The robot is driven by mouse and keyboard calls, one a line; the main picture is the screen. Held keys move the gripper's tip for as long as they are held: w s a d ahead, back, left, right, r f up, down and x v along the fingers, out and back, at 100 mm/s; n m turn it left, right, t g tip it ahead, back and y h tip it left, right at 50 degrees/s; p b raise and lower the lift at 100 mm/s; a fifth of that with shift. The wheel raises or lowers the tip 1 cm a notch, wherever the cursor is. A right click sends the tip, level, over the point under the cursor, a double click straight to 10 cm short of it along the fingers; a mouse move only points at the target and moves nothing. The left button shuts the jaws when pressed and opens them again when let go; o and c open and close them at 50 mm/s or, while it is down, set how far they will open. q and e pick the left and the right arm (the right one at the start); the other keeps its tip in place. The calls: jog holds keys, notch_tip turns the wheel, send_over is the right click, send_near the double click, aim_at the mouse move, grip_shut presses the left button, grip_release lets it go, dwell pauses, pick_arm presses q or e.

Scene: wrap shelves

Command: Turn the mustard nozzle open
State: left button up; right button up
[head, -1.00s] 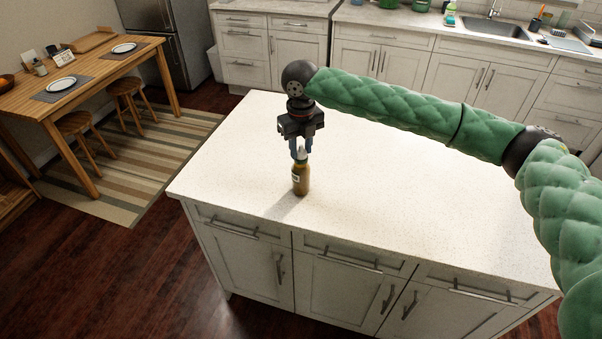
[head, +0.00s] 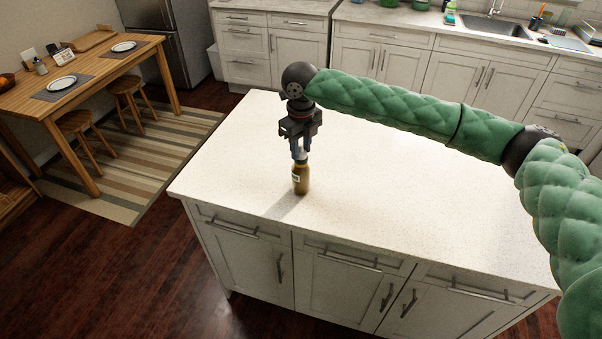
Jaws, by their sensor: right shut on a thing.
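The mustard bottle (head: 300,181) stands upright on the white island top, near its left front edge. It has a brownish-yellow body and a pale label. My right gripper (head: 301,154) points straight down over it and is shut on the nozzle at the bottle's top. The fingers mostly hide the nozzle, so its open or closed state cannot be seen. My left gripper is not in view.
The island top (head: 400,200) is otherwise clear around the bottle. A dining table (head: 90,75) with plates and stools stands at the left. Counters with a sink (head: 497,28) run along the back.

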jog(key=shift+n, duration=0.6)
jog(key=shift+n+p, duration=0.35)
jog(key=shift+n, duration=0.55)
jog(key=o, duration=0.6)
jog(key=shift+r, duration=0.1)
jog(key=shift+r+p, duration=2.55)
jog(key=shift+r, duration=0.85)
